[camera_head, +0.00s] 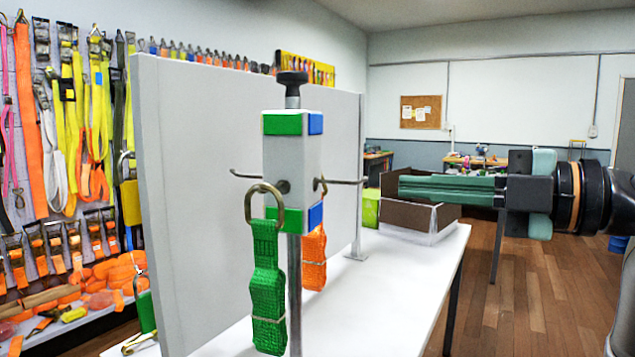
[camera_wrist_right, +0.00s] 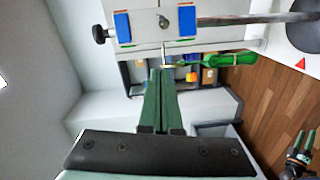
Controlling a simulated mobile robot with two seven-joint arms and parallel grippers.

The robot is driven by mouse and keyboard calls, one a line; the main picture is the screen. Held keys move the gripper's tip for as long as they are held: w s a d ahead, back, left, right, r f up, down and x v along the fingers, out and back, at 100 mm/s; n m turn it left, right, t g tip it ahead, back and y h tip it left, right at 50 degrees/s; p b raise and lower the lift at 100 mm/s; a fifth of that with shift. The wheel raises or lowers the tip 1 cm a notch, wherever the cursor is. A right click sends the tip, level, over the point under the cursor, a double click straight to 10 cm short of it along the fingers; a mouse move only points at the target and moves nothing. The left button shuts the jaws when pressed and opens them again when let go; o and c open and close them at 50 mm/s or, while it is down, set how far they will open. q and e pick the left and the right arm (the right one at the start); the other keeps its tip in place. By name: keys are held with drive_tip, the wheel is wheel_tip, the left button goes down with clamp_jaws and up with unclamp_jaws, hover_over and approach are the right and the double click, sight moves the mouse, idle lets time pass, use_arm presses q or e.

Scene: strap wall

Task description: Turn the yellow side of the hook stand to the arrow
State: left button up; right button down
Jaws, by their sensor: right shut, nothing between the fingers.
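The hook stand (camera_head: 292,150) is a pale block on a metal pole with a black knob on top. In the head view its left face has green bands and its right face blue bands; no yellow side shows. A green strap (camera_head: 267,285) hangs from the front hook and an orange strap (camera_head: 314,258) behind the pole. The wrist view shows the blue-banded face of the stand (camera_wrist_right: 155,27). A red triangle (camera_wrist_right: 300,64), perhaps the arrow, lies at right there. My right gripper (camera_head: 402,187) is shut and empty, right of the stand, pointing left.
A grey upright panel (camera_head: 200,200) stands behind the stand on the white table (camera_head: 405,262). A brown open box (camera_head: 425,222) and a yellow-green block (camera_head: 371,207) sit to the right. Straps hang on the left wall.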

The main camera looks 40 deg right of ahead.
sight(355, 182)
drive_tip(key=w+p, duration=0.1)
drive_tip(key=w, duration=0.2)
drive_tip(key=w+p, duration=0.1)
drive_tip(key=w, duration=0.3)
drive_tip(key=w+a+f+p, duration=0.1)
drive_tip(key=w, duration=0.3)
drive_tip(key=shift+a, duration=0.1)
drive_tip(key=shift+w+d+f, duration=0.1)
drive_tip(key=shift+w+d, duration=0.2)
drive_tip(key=shift+d, duration=0.05)
drive_tip(key=shift+d, duration=0.1)
drive_tip(key=shift+w+d+n+g+y, duration=0.1)
drive_tip(key=shift+d+n+g+y, duration=0.2)
drive_tip(key=shift+n+y, duration=0.15)
drive_tip(key=shift+d, duration=0.1)
